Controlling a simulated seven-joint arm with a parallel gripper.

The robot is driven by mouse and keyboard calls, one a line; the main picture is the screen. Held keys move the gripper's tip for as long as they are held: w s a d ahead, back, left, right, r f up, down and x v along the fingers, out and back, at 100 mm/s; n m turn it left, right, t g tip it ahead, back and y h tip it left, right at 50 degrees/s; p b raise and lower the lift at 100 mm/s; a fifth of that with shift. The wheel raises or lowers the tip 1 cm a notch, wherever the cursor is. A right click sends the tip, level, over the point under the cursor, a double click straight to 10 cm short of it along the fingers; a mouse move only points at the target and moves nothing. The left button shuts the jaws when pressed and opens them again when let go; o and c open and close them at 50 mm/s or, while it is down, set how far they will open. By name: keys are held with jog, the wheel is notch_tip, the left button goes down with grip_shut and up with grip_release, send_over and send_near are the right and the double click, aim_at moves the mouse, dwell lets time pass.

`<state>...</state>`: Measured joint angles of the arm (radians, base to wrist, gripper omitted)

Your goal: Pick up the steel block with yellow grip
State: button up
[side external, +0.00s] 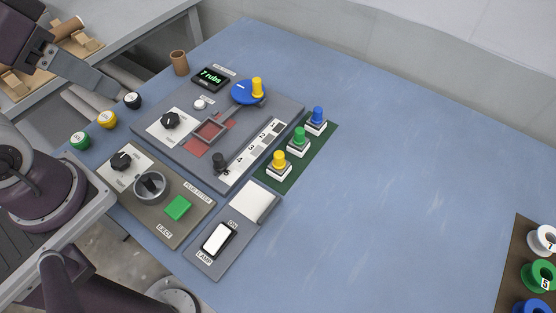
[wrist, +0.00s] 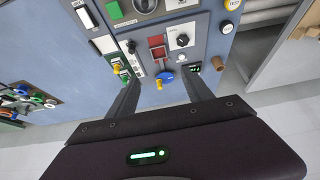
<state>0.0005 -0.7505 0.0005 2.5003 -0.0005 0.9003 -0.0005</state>
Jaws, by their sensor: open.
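The steel block with yellow grip (side external: 279,160) stands upright on a dark green mat (side external: 296,172), nearest end of a row with a green-gripped block (side external: 299,138) and a blue-gripped block (side external: 317,119). In the wrist view, the yellow grip (wrist: 116,69) shows left of my left finger, near the green one (wrist: 124,77). My gripper (side external: 116,92) is at the upper left in the side view, high and well apart from the blocks. In the wrist view, my gripper (wrist: 161,74) has its fingers spread with nothing between them.
A grey panel beside the mat carries a blue disc (side external: 241,92) with a yellow knob (side external: 257,87), a black dial (side external: 169,120) and a display (side external: 211,77). A lamp switch (side external: 218,240) and green eject button (side external: 177,207) are nearer. Spools (side external: 538,276) stand right. The table's middle is clear.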

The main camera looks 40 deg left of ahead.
dwell(0.5)
jog(key=n+g, duration=0.5)
jog(key=n, duration=1.2)
send_over(279, 154)
jog(key=a, duration=0.1)
notch_tip(279, 154, down, 17)
jog(key=shift+n+g, duration=0.3)
jog(key=shift+n, duration=0.2)
jog(key=f, duration=0.5)
jog(key=d+f, duration=0.1)
jog(key=f, duration=0.2)
jog(key=shift+f, duration=0.1)
grip_shut()
